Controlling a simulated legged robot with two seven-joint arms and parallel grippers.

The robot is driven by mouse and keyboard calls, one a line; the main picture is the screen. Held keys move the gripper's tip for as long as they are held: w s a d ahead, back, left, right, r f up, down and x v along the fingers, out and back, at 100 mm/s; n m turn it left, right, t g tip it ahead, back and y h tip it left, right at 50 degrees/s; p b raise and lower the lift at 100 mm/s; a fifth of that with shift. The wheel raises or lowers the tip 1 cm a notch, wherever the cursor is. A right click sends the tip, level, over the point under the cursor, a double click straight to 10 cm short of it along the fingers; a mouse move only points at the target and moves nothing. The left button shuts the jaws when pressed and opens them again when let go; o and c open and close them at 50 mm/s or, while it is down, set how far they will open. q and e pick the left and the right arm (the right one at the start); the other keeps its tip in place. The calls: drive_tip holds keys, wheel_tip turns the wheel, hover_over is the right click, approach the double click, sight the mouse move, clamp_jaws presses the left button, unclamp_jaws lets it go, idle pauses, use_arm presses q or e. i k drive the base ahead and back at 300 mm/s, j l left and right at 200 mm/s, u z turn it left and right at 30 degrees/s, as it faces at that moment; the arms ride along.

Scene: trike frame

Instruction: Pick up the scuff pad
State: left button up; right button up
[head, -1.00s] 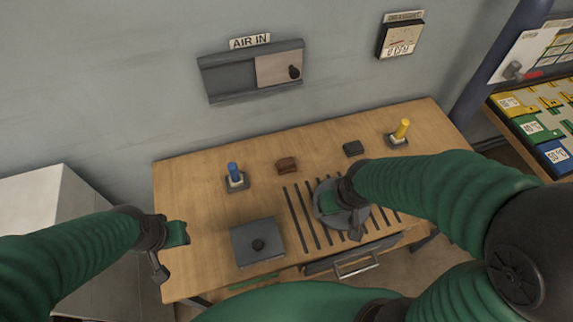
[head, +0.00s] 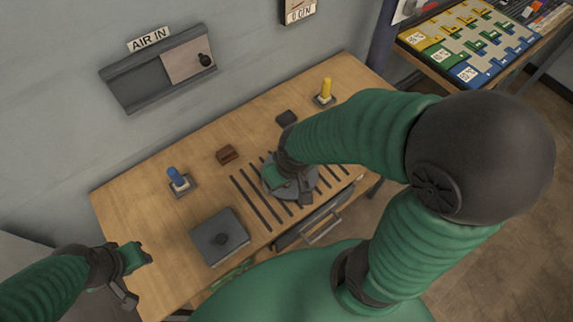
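A small reddish-brown block (head: 227,154), which looks like the scuff pad, lies on the wooden bench (head: 130,215) behind the slotted area. A small dark block (head: 286,118) lies farther right near the bench's back. My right gripper (head: 294,190) is over the round grey disc (head: 270,174), to the right of and nearer than the brown block. Its fingers look apart, with nothing seen between them; the arm partly hides the disc. My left gripper (head: 128,276) is open and empty at the bench's front left corner, away from both blocks.
A blue-topped peg (head: 177,177) and a yellow-topped peg (head: 326,88) stand in holders. A drawer handle (head: 322,230) juts from the front. A rack of coloured bins (head: 470,45) stands right. The bench's back left is clear.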

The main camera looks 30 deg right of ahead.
sight(224, 155)
drive_tip(key=l+u, duration=1)
